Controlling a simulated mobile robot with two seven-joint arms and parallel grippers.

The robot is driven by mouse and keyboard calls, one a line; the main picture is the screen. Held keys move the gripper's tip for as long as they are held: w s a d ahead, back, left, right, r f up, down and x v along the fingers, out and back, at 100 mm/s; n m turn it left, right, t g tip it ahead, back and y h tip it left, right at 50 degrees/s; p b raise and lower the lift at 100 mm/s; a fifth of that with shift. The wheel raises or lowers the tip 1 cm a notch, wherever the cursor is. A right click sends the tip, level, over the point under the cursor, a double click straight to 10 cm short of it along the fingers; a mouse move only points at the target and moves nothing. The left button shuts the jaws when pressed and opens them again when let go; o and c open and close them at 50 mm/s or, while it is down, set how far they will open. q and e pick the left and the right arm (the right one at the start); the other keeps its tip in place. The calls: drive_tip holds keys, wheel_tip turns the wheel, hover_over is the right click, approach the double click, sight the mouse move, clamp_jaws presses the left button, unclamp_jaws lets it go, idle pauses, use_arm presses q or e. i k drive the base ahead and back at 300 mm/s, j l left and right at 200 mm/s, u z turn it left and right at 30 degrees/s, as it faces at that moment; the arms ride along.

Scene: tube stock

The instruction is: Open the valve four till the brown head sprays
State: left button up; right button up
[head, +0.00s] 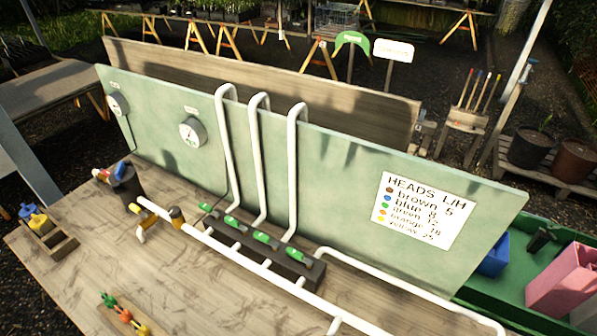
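A dark valve block (240,243) sits on the wooden bench in front of a green board. It carries a row of green-handled valves, the leftmost (207,207) and the rightmost (297,255) at its ends; no valve numbers are readable. White pipes (292,170) rise from behind the block and bend over the board's top. A sign (424,210) headed "HEADS L/H" lists brown, blue, green, orange and yellow with numbers. No brown head and no spray can be made out. Neither of my grippers is in view.
Two gauges (192,132) hang on the board. A dark cylinder (124,185) with a blue handle stands at the bench's left. A wooden tray (45,240) holds blue and yellow pieces; a small rack (122,316) of coloured pieces lies in front. A white pipe crosses the bench.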

sight(290, 251)
drive_tip(key=i+j+z, duration=1)
drive_tip(key=j, duration=0.25)
drive_tip(key=i, duration=0.1)
